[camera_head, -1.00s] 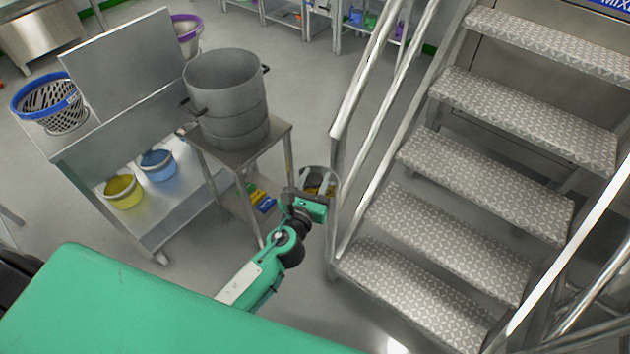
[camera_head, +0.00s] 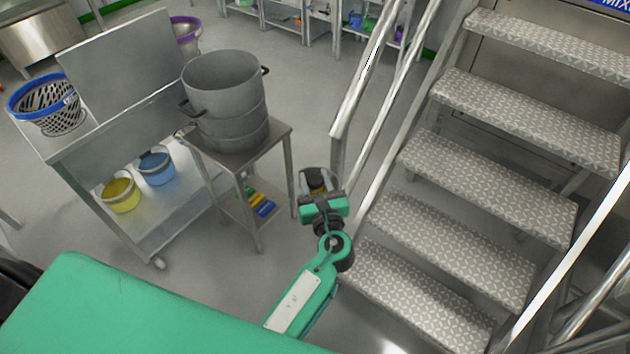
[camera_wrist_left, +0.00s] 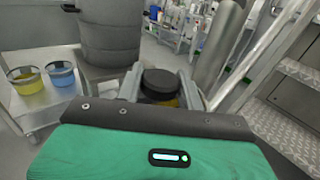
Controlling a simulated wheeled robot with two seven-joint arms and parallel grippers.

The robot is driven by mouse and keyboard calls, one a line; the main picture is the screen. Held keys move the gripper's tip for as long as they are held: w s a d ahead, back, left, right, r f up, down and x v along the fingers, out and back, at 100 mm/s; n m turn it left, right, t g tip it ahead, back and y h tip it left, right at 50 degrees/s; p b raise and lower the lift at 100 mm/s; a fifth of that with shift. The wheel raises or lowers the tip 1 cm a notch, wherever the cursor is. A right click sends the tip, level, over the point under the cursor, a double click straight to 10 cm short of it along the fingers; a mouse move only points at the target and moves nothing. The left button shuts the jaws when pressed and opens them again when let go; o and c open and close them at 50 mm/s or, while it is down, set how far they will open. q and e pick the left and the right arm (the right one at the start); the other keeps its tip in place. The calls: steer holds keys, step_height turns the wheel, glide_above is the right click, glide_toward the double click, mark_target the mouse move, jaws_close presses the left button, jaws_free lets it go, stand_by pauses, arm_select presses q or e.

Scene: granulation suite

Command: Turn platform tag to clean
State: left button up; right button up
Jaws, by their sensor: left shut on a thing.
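My left gripper (camera_head: 319,184) is beside the lower end of the stair handrail, in the middle of the head view. It is shut on a small piece with a dark round top (camera_wrist_left: 161,82) and yellow below it. In the left wrist view this piece sits between the two grey fingers, touched on both sides. A pale grey rounded edge shows around it in the head view. I see no readable wording on it, so I cannot tell which state a tag shows. My right gripper is not in view.
The handrail (camera_head: 356,95) and metal stairs (camera_head: 487,165) stand just right of my left gripper. A large grey pot (camera_head: 226,100) sits on a small stand to the left. A steel cart holds a yellow bucket (camera_head: 121,196) and a blue bucket (camera_head: 157,168). Open floor lies between.

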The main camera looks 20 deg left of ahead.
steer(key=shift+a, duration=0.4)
arm_select(q)
steer(key=o, duration=1)
steer(key=shift+c, duration=0.2)
steer(key=p+v, duration=0.2)
steer(key=v, duration=1.2)
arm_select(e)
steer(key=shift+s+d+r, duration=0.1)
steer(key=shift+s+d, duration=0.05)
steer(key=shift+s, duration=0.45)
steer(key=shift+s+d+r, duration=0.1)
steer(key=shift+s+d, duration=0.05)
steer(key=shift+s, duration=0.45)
arm_select(q)
steer(key=shift+a, duration=0.1)
